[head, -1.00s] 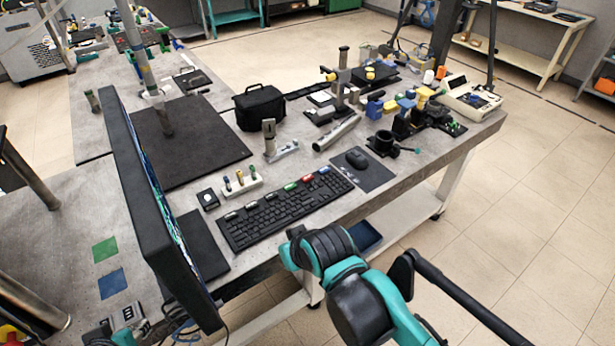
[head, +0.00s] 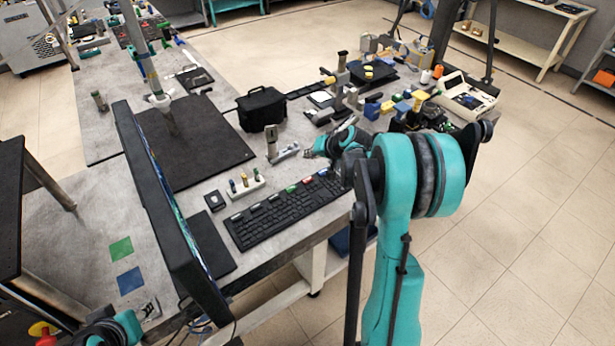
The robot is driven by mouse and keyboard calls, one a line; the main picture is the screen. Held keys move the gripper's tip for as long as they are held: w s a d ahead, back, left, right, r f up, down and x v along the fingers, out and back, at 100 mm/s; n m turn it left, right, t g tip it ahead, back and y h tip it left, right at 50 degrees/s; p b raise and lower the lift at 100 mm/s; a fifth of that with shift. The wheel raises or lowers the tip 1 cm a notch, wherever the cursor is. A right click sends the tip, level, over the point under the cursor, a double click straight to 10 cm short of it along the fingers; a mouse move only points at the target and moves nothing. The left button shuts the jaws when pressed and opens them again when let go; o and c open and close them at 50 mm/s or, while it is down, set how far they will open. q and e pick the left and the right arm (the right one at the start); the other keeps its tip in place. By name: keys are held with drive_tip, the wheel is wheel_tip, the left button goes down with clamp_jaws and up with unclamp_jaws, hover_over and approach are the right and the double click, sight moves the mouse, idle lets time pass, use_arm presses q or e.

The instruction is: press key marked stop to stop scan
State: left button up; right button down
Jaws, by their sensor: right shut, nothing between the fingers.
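The black keyboard (head: 288,212) lies on the grey bench, with a row of coloured keycaps along its far edge. Among them are a red key (head: 307,181), a green key (head: 291,189) and several pale ones. The lettering is too small to read, so I cannot tell which is marked stop. My right gripper (head: 308,154) is shut and empty. It appears beyond the keyboard's right end, past the coloured keys, apart from them. My right arm hides the keyboard's right end and the mouse area.
The monitor (head: 160,205) stands left of the keyboard. A small white rack with pegs (head: 246,186) and a metal upright on a base (head: 272,143) stand behind it. A black bag (head: 262,108) is further back. Cluttered parts fill the bench's right end.

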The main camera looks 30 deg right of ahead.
sight(309, 180)
drive_tip(key=shift+f, duration=0.15)
wheel_tip(309, 180, down, 9)
drive_tip(key=b, duration=0.6)
drive_tip(key=shift+r+b, duration=0.2)
drive_tip(key=shift+b, duration=0.1)
idle(1.2)
drive_tip(key=shift+f+b, duration=0.35)
drive_tip(key=shift+f+b, duration=0.35)
drive_tip(key=shift+f, duration=0.05)
idle(0.5)
drive_tip(key=shift+r, duration=0.15)
drive_tip(key=shift+r+p, duration=0.55)
drive_tip(key=shift+r, duration=0.15)
drive_tip(key=shift+r, duration=0.1)
